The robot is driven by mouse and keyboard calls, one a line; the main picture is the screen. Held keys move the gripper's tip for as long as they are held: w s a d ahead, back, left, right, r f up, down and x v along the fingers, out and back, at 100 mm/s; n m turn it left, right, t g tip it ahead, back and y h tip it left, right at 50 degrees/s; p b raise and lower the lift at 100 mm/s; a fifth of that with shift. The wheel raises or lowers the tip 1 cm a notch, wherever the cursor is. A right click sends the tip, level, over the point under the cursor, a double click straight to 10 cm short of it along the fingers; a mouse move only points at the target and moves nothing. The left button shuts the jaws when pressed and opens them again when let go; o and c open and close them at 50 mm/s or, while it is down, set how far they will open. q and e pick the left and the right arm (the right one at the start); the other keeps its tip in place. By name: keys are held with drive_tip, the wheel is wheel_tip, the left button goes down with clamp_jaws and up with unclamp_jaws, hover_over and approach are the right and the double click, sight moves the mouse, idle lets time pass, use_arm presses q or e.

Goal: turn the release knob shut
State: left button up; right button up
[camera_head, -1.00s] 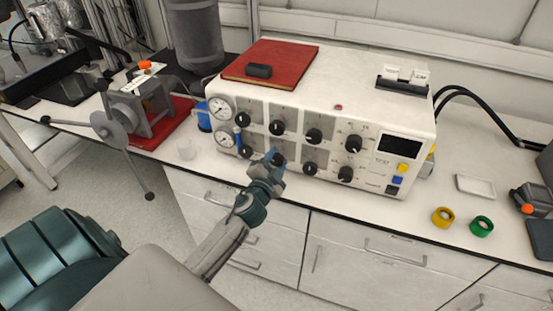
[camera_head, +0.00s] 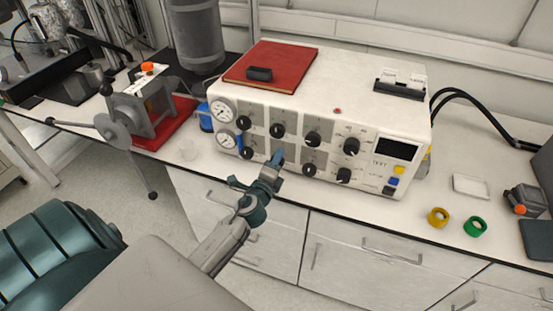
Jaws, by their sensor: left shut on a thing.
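The white control unit (camera_head: 355,105) stands on the bench with two rows of black knobs on its front. My left gripper (camera_head: 277,158) is at the lower row, shut on a black knob, the second from the left. The gripper's fingers and wrist hide most of that knob, so its pointer cannot be read. Neighbouring lower knobs show at the left (camera_head: 246,152) and at the right (camera_head: 309,169). Two round gauges (camera_head: 222,111) sit at the panel's left end. I cannot read any label naming the release knob. My right gripper is not in view.
A hand-wheel press (camera_head: 120,122) stands at the left on a red base. A yellow ring (camera_head: 438,217) and a green ring (camera_head: 475,226) lie at the right. Drawers (camera_head: 345,245) are below.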

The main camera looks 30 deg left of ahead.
use_arm(q)
drive_tip(key=shift+m+p, duration=0.3)
drive_tip(key=shift+m, duration=0.9)
drive_tip(key=o, duration=1)
drive_tip(key=shift+c, duration=0.2)
drive_tip(key=shift+s, duration=0.1)
drive_tip(key=b+v, duration=0.3)
drive_tip(key=v, duration=0.7)
drive_tip(key=shift+s, duration=0.35)
drive_tip(key=shift+f, duration=0.1)
